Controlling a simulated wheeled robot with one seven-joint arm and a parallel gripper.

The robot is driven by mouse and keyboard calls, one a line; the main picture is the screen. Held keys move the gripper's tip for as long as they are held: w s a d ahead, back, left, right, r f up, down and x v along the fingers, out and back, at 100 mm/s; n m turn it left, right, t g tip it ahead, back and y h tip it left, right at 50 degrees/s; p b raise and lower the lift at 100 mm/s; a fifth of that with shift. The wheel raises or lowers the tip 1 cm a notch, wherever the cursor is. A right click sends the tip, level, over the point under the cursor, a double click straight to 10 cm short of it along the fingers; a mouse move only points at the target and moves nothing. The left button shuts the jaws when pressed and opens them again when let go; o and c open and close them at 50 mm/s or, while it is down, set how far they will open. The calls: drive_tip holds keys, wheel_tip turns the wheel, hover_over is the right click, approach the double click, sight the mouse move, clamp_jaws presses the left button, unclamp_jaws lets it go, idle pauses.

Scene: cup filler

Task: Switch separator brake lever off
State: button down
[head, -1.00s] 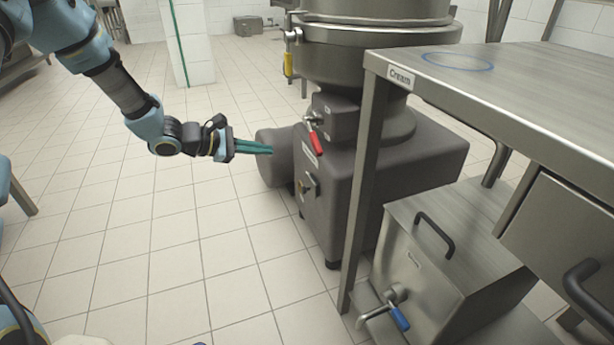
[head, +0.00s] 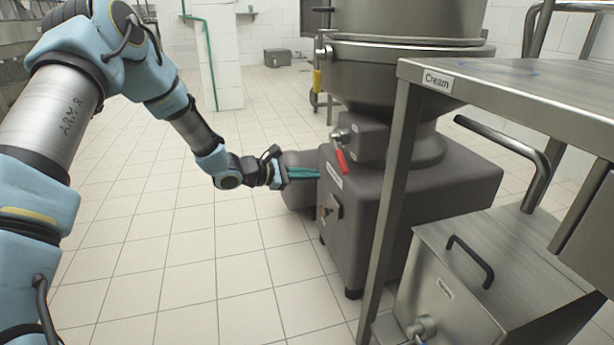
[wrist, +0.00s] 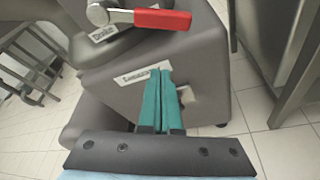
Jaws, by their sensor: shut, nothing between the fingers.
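The separator (head: 400,198) is a large dark grey machine with a steel bowl on top. Its brake lever (head: 341,161) has a red handle on a metal pivot and hangs steeply down in the head view. In the wrist view the red handle (wrist: 162,19) lies across the top, pointing right, beside a white label. My gripper (head: 318,173) has teal fingers, shut and empty, just left of and slightly below the handle. In the wrist view the fingertips (wrist: 160,71) are below the handle and apart from it, in front of a second white label (wrist: 142,75).
A switch (head: 329,209) sits on the machine's side below the lever. A steel table (head: 530,90) labelled Cream stands at the right, its leg close to the machine. A lidded steel box (head: 490,262) stands below it. The tiled floor at left is open.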

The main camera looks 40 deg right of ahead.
sight(339, 154)
drive_tip(key=s+d+r+b, duration=0.1)
drive_tip(key=s+d+b, duration=0.1)
drive_tip(key=d, duration=0.3)
drive_tip(key=shift+s+r, duration=0.35)
drive_tip(key=shift+s, duration=0.2)
